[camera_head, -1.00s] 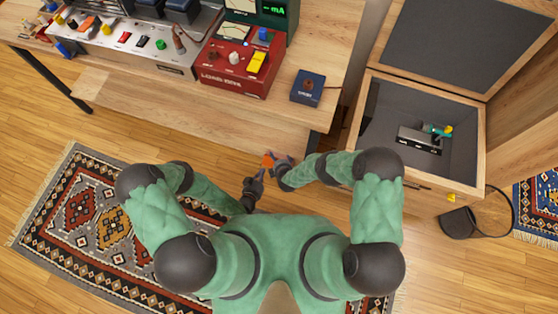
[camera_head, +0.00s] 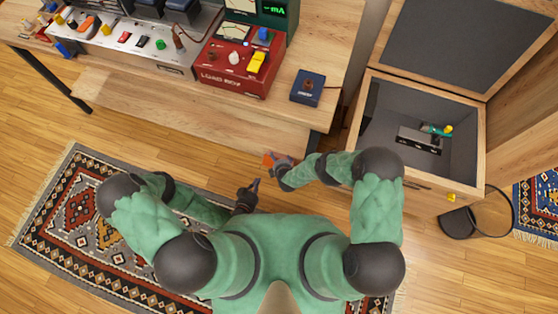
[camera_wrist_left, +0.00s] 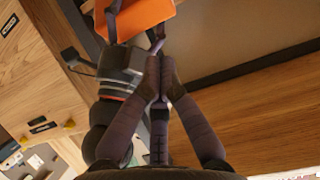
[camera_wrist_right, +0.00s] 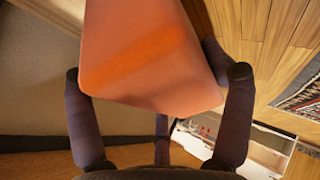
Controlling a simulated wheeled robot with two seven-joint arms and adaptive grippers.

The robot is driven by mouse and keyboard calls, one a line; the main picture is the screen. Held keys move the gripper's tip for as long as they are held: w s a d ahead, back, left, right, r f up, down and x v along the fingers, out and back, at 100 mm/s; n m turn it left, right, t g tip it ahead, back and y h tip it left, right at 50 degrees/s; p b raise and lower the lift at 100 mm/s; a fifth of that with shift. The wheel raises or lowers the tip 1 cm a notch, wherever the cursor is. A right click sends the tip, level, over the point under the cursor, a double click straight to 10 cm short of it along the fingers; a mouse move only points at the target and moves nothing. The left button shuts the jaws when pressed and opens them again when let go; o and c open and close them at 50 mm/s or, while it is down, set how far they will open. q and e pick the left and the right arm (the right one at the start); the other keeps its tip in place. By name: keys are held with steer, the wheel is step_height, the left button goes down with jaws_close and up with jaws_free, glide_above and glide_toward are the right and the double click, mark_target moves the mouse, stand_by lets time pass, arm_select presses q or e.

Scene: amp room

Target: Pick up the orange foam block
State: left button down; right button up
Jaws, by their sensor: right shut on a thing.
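The orange foam block (camera_head: 271,160) is held at the tip of my right arm in the head view, in front of the bench edge. My right gripper (camera_head: 279,163) is shut on it. In the right wrist view the block (camera_wrist_right: 150,60) fills the upper middle, between the fingers (camera_wrist_right: 155,90). In the left wrist view the block (camera_wrist_left: 140,18) shows at the top, in the right gripper's fingers. My left gripper (camera_head: 253,184) is just below and left of the right one, apart from the block. Its fingers (camera_wrist_left: 160,70) are together and empty.
The wooden bench (camera_head: 180,110) carries a red load box (camera_head: 235,75) and a small dark blue box (camera_head: 307,87). An open wooden chest (camera_head: 365,120) with a grey lining stands at right, with a small device inside. A patterned rug (camera_head: 60,215) lies at lower left.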

steer(key=shift+w+d, duration=0.1)
steer(key=shift+w, duration=0.05)
steer(key=shift+r, duration=0.1)
arm_select(q)
steer(key=s+r+n+g, duration=0.3)
steer(key=r+g, duration=0.3)
steer(key=r, duration=0.2)
steer(key=s+r+n+g, duration=0.3)
steer(key=r+g, duration=0.3)
steer(key=r, duration=0.2)
steer(key=shift+s+d+r, duration=0.15)
steer(key=shift+s+r, duration=0.05)
steer(key=shift+s, duration=0.45)
arm_select(e)
steer(key=shift+w, duration=0.1)
arm_select(q)
steer(key=shift+r, duration=0.1)
arm_select(e)
steer(key=shift+r, duration=0.1)
